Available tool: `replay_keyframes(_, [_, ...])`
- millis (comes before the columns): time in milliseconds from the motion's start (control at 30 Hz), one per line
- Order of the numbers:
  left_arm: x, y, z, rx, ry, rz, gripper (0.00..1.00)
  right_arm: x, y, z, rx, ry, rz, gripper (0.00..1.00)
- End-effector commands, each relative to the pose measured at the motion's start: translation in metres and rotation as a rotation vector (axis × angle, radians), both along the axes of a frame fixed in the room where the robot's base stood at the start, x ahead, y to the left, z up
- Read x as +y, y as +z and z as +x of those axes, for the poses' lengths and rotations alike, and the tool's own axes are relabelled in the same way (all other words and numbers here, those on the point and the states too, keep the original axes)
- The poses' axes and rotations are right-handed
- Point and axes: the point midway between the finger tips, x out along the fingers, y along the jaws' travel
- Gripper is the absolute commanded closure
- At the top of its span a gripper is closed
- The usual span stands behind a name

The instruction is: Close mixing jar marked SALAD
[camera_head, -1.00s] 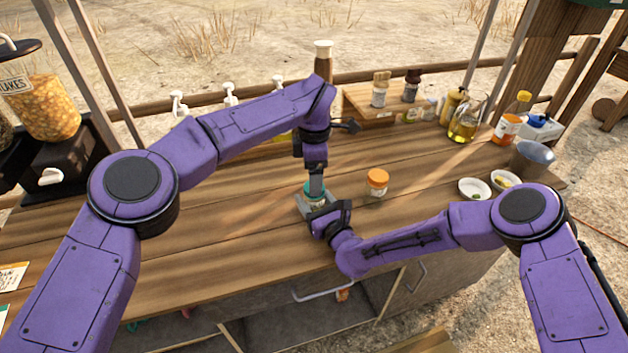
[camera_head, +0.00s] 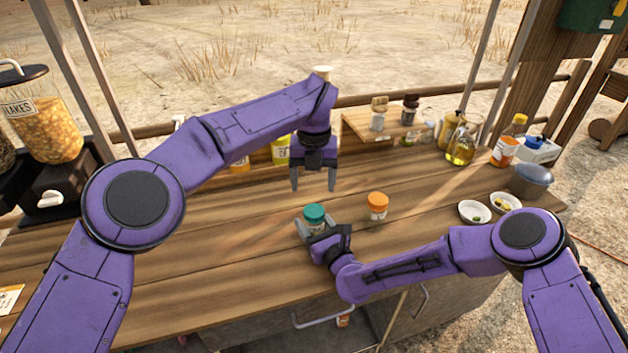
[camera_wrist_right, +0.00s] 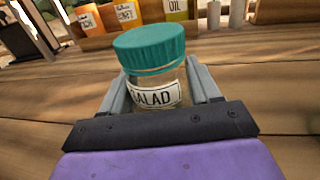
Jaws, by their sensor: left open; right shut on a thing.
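The SALAD jar (camera_head: 315,226) stands upright on the wooden counter. A teal lid (camera_head: 314,213) sits on its mouth. In the right wrist view the jar (camera_wrist_right: 160,92) shows its SALAD label, and the teal lid (camera_wrist_right: 150,47) covers the top; I cannot tell how tight it is. My right gripper (camera_head: 317,230) is shut around the jar's body, a finger on each side. My left gripper (camera_head: 314,184) is open and empty, pointing down above and beyond the jar, clear of the lid.
A jar with an orange lid (camera_head: 377,206) stands just right of the SALAD jar. Bottles and a raised wooden shelf (camera_head: 385,128) line the back. The counter's left middle is clear.

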Motion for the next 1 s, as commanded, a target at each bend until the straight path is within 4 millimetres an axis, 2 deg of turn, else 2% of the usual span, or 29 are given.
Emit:
replay_keyframes(100, [-0.002, 0.000, -0.002, 0.009, 0.208, -0.016, 0.25, 0.000, 0.000, 0.000, 0.001, 0.000, 0.000, 1.00])
replay_keyframes(200, [-0.003, 0.000, -0.002, 0.008, 0.301, -0.018, 0.25, 0.000, 0.000, 0.000, 0.001, 0.000, 0.000, 1.00])
replay_keyframes(600, [-0.002, -0.003, -0.002, 0.009, 0.330, -0.017, 0.25, 0.000, 0.000, 0.000, 0.001, 0.000, 0.000, 1.00])
replay_keyframes(767, [-0.002, -0.023, -0.002, 0.011, 0.329, -0.016, 0.25, 0.000, 0.000, 0.000, 0.000, 0.000, 0.000, 1.00])
replay_keyframes(1000, [-0.002, -0.064, -0.002, 0.010, 0.328, -0.017, 0.25, 0.000, 0.000, 0.000, 0.001, 0.000, 0.000, 1.00])
